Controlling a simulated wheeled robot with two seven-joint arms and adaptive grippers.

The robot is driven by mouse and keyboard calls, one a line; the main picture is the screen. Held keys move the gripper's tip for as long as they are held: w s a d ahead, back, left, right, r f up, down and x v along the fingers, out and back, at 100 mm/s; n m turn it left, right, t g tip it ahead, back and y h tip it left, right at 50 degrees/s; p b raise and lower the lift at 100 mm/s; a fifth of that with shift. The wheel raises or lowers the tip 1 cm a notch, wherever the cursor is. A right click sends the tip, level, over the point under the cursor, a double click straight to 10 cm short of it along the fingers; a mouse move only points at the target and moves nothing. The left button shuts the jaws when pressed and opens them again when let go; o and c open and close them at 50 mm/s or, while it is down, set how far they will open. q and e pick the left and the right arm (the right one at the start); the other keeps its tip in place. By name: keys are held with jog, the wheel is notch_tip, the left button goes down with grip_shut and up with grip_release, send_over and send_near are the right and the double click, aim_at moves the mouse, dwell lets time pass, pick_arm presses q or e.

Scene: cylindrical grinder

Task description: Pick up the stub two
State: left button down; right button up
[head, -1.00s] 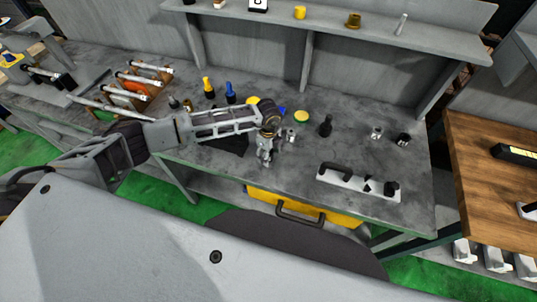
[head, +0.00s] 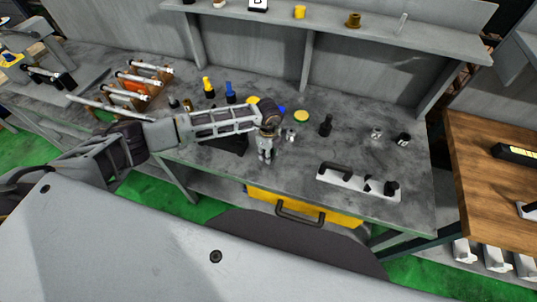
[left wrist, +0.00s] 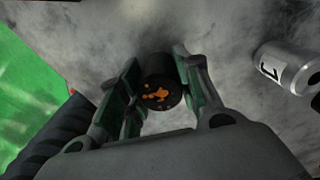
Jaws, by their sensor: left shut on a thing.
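My left gripper (head: 265,156) is over the front part of the grey workbench, pointing down. In the left wrist view its fingers (left wrist: 157,68) are shut on a short dark cylinder, which I take for stub two (left wrist: 161,84). Its end facing the camera is black with orange marks, and no number shows on it. In the head view the gripper hides most of it. A silver cylinder with a numeral like 1 (left wrist: 284,68) lies to the right in the left wrist view, apart from the fingers. My right gripper is not in view.
A white plate with a black handle (head: 350,183) lies right of the gripper. A black knob-like piece (head: 326,126) and small silver-and-black parts (head: 402,138) stand farther right. Yellow and blue bottles (head: 230,92) stand behind the arm. A yellow drawer (head: 320,212) is below the bench.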

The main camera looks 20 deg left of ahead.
pick_arm(q)
jog(key=shift+r, duration=0.2)
jog(key=shift+r+b, duration=0.8)
jog(key=shift+r, duration=4.05)
jog(key=shift+m, duration=0.3)
